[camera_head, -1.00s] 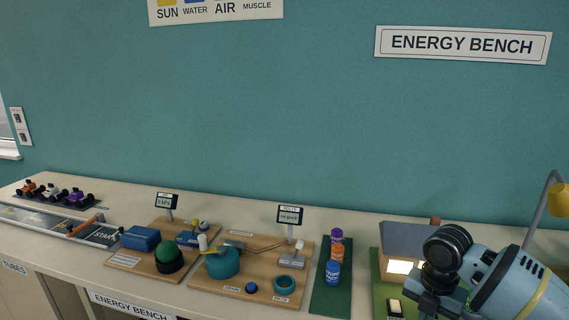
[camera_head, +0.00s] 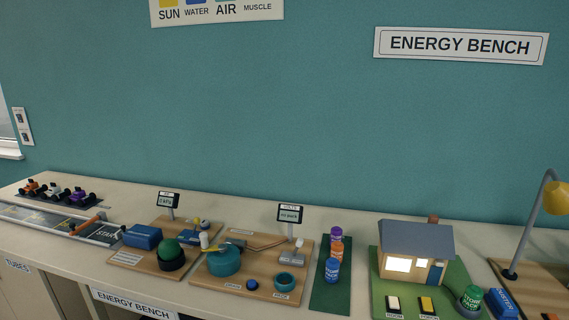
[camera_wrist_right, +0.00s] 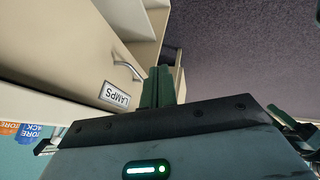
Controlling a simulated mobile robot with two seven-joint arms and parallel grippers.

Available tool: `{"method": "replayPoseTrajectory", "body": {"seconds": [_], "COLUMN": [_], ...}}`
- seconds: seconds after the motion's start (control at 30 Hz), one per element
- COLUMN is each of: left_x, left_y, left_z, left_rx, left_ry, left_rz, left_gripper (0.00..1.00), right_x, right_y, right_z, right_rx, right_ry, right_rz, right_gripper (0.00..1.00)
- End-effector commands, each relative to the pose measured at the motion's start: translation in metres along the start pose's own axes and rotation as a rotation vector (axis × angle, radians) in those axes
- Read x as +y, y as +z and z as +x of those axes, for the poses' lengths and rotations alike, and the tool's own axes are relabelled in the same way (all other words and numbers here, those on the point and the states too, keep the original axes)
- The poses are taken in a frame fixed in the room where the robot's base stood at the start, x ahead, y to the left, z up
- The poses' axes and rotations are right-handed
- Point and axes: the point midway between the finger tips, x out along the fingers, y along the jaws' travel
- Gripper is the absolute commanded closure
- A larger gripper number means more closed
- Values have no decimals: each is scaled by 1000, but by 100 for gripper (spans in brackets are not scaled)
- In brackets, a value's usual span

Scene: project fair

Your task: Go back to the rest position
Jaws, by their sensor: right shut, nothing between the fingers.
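My right gripper (camera_wrist_right: 159,88) shows in the right wrist view, with its fingers together and nothing between them. It is in front of a cream cabinet (camera_wrist_right: 60,50) with a handle and a "LAMPS" label, clear of the bench top. Neither gripper shows in the head view.
Dark floor (camera_wrist_right: 250,50) lies beside the cabinet.

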Motion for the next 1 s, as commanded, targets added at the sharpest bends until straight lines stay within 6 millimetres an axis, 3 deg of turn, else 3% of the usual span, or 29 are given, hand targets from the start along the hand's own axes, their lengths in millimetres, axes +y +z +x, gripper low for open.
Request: {"method": "replayPoseTrajectory", "body": {"seconds": [0.03,0.27,0.6,0.8,1.0], "left_x": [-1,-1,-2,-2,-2], "left_y": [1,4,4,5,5], "left_z": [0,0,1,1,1], "left_rx": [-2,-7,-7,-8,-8], "left_ry": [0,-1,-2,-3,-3], "left_rz": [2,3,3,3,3], "left_gripper": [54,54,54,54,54], "right_x": [-19,-75,-152,-171,-172], "right_y": [3,28,86,101,102], "right_z": [4,1,-41,-57,-58], "right_rx": [20,80,107,111,113], "right_ry": [24,179,398,453,458], "right_rz": [91,488,931,1014,1022], "right_gripper": [100,100,100,100,100]}}
